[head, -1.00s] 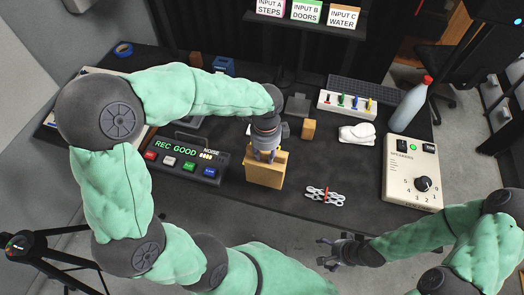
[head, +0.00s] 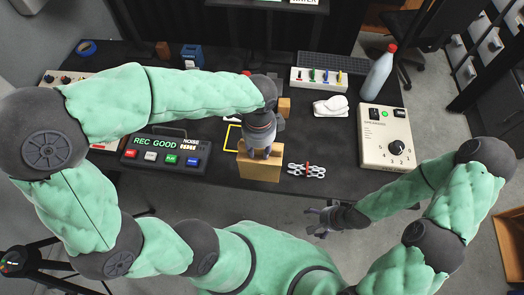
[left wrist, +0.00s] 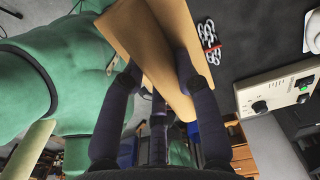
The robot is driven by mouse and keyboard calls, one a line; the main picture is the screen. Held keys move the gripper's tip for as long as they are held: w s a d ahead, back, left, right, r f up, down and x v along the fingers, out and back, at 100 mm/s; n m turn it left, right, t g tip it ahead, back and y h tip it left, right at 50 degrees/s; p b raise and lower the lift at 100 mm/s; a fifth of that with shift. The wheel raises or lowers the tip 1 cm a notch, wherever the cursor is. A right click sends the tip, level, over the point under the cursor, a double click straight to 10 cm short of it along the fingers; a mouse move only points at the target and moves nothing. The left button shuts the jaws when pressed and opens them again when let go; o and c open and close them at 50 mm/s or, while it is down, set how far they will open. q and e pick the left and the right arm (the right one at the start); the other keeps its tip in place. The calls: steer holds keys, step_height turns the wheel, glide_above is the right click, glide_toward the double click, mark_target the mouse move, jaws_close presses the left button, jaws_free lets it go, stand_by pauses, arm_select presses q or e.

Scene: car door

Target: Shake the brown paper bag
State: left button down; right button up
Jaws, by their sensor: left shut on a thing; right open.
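The brown paper bag (head: 259,170) is at the front edge of the dark table in the head view, to the right of the recorder box. My left gripper (head: 261,151) comes down on it from above and is shut on its top edge. In the left wrist view the bag (left wrist: 150,45) is tilted between the fingers of my left gripper (left wrist: 152,80). The head view does not clearly show whether its bottom touches the table. My right gripper (head: 318,220) is open and empty, in front of the table's edge.
The recorder box (head: 165,157) reads REC GOOD. A chain of metal clips (head: 306,171) lies right of the bag. A speaker box (head: 386,138), bottle (head: 380,72), white cloth (head: 331,106) and switch box (head: 319,79) stand further right. A yellow outline (head: 233,136) lies behind the bag.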

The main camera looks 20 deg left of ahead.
arm_select(q)
steer(key=w+a+f+b, duration=0.1)
steer(key=w+a+f, duration=0.5)
steer(key=w+a, duration=0.4)
steer(key=shift+w+a+f+b, duration=0.3)
steer(key=shift+w+a+f, duration=0.1)
steer(key=shift+a, duration=0.85)
steer(key=shift+s+a, duration=0.1)
steer(key=s+a, duration=0.1)
steer(key=a, duration=0.1)
steer(key=s+a, duration=0.1)
steer(key=a, duration=0.1)
steer(key=shift+s+p, duration=0.3)
steer(key=shift+p, duration=0.1)
steer(key=w+d+p, duration=0.1)
steer(key=w+d, duration=0.4)
steer(key=d, duration=0.3)
steer(key=shift+w+d, duration=0.15)
steer(key=shift+d, duration=0.1)
